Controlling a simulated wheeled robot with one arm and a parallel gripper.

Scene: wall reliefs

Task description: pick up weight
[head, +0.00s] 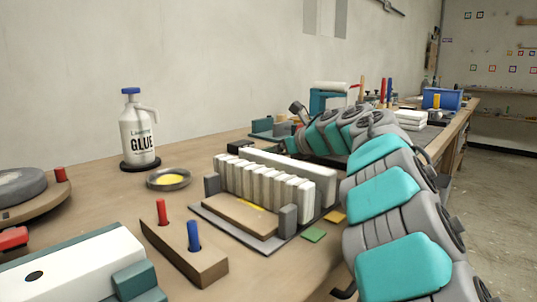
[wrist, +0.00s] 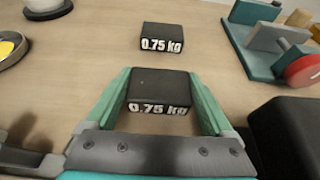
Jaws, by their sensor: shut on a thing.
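A black block weight marked 0.75 kg (wrist: 158,92) sits between the two green fingers of my gripper (wrist: 158,74) in the wrist view. The fingers are shut on its left and right sides. A second black weight, also marked 0.75 kg (wrist: 168,38), lies on the table just beyond it, apart from the fingers. In the head view a small dark block (head: 240,146) shows left of my arm's end; I cannot tell which weight it is. My gripper is mostly hidden there behind the rack and my arm.
A glue bottle (head: 138,130) and a yellow-filled dish (head: 168,179) stand at left. A rack of white slabs (head: 262,190) is in front of my arm's end. A teal fixture with a red disc (wrist: 306,70) is close on the right in the wrist view.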

